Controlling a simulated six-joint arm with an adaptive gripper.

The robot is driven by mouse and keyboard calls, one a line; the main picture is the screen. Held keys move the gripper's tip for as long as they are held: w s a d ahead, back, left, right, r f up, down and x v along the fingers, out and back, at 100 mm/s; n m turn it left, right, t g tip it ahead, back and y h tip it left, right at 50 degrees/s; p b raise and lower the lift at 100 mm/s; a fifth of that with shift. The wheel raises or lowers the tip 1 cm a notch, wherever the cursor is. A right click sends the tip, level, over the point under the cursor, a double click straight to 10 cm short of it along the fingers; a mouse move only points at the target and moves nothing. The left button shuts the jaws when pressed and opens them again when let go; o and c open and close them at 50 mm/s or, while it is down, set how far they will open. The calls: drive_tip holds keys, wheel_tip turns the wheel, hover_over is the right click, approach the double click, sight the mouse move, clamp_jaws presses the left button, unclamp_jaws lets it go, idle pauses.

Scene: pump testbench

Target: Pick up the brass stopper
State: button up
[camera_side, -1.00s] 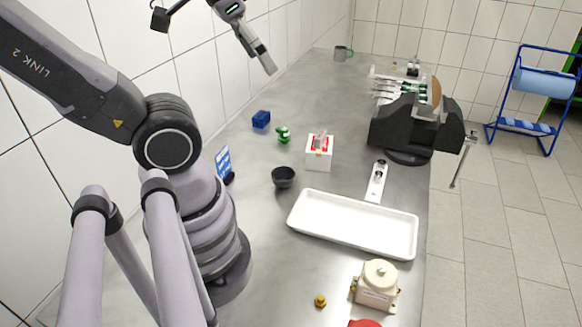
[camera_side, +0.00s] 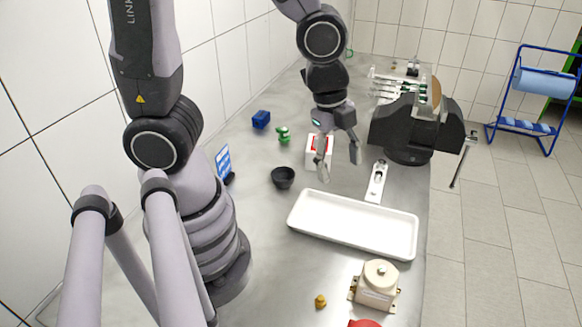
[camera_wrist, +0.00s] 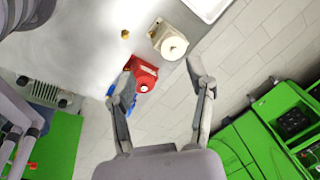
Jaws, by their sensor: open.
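The brass stopper (camera_side: 320,301) is a small gold-coloured piece on the metal bench near the bottom of the side view, left of a cream pump housing. It also shows small near the top of the wrist view (camera_wrist: 125,34). My gripper (camera_side: 340,170) is in the side view above the bench, in front of a small white box and beyond the white tray, well apart from the stopper. In the wrist view its two fingers (camera_wrist: 158,82) are spread wide with nothing between them.
The cream pump housing (camera_side: 377,286) stands close right of the stopper, with a red part (camera_side: 365,323) below it. The white tray (camera_side: 352,224) lies between gripper and stopper. A black bowl (camera_side: 283,177) and black vise-like machine (camera_side: 408,127) stand farther back. Bench around the stopper's left is clear.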

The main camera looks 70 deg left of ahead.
drive_tip(key=s+d+f+m+g+y, duration=0.1)
drive_tip(key=s+d+f+m, duration=0.15)
drive_tip(key=f+m, duration=0.3)
drive_tip(key=s+d+f+m+g, duration=0.1)
drive_tip(key=s+d+f+m, duration=0.1)
drive_tip(key=d+f+m, duration=0.4)
hover_over(321, 298)
drive_tip(key=shift+n, duration=0.25)
wheel_tip(321, 298, down, 9)
drive_tip(key=shift+r, duration=0.1)
drive_tip(key=shift+f, duration=3.3)
clamp_jaws()
